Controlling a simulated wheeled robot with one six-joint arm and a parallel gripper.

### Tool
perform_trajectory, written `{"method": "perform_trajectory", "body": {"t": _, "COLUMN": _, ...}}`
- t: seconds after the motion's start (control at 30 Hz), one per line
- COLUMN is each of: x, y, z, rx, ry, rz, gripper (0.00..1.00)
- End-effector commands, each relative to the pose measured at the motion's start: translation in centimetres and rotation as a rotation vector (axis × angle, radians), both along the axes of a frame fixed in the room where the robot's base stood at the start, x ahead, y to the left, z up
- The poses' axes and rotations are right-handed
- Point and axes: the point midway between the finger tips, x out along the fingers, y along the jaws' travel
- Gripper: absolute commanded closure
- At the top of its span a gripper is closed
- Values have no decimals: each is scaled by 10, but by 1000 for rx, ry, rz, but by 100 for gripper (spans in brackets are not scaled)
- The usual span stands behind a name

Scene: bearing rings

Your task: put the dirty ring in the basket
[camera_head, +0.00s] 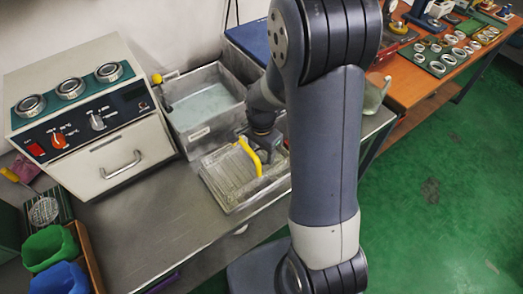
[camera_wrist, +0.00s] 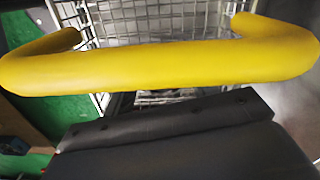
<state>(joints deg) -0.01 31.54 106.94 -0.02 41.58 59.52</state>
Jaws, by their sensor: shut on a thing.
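The wire basket (camera_head: 222,181) stands on the metal bench, with a yellow handle (camera_head: 249,156) arching over it. In the wrist view the handle (camera_wrist: 160,66) crosses close to the camera, with the wire mesh (camera_wrist: 150,24) beyond it. My gripper (camera_head: 264,150) is low at the basket's right part, beside the handle. Its dark body (camera_wrist: 180,135) fills the bottom of the wrist view, apart from the handle in that picture. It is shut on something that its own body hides. I cannot make out the dirty ring in either view.
A tank of pale liquid (camera_head: 203,105) stands just behind the basket. A cream machine (camera_head: 90,128) with several controls is at the left. Green and blue bins (camera_head: 50,247) sit at the lower left. Several rings lie on mats on the orange table (camera_head: 412,83).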

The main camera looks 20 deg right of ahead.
Motion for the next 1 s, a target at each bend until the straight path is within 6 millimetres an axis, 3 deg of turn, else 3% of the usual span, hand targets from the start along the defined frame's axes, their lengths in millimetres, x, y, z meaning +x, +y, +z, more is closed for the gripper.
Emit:
{"method": "perform_trajectory", "body": {"t": 0.4, "x": 0, "y": 0, "z": -8, "rx": 0, "ry": -1, "rz": 0, "gripper": 67}}
{"method": "perform_trajectory", "body": {"t": 0.43, "x": 0, "y": 0, "z": -7, "rx": 0, "ry": -1, "rz": 0, "gripper": 43}}
{"method": "perform_trajectory", "body": {"t": 0.67, "x": 0, "y": 0, "z": -6, "rx": 0, "ry": -1, "rz": 0, "gripper": 25}}
{"method": "perform_trajectory", "body": {"t": 1.0, "x": 0, "y": 0, "z": -2, "rx": 0, "ry": -1, "rz": 0, "gripper": 23}}
